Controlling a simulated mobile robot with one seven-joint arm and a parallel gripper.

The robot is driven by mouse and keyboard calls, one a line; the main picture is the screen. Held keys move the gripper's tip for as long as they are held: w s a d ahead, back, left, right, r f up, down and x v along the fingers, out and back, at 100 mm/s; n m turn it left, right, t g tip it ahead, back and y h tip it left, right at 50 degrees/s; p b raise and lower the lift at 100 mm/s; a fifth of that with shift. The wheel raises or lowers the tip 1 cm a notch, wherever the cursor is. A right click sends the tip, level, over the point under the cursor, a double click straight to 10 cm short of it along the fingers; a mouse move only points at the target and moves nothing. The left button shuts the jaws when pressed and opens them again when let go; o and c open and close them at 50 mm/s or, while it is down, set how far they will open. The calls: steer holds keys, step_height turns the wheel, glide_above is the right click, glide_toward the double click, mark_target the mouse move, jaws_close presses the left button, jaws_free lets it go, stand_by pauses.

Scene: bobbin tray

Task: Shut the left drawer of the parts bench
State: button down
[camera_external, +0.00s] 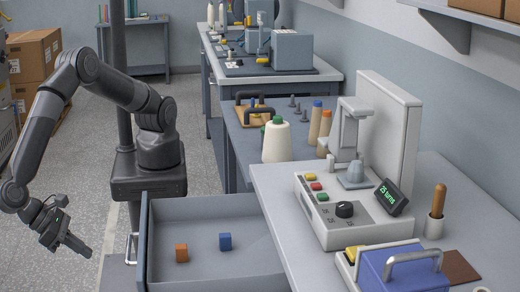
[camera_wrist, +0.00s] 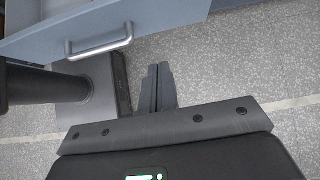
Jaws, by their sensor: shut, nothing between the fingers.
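The open drawer (camera_external: 205,209) of the parts bench (camera_external: 262,190) is pulled out to the left in the external view.
A winding machine (camera_external: 345,205) with a counter display stands on the bench top. A blue box (camera_external: 402,268) with a metal handle is at the front right. The floor (camera_external: 95,170) around my gripper is clear.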

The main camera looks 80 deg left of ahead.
steer(key=w+r+x, duration=0.1)
steer(key=x, duration=1.1)
steer(key=shift+w, duration=0.4)
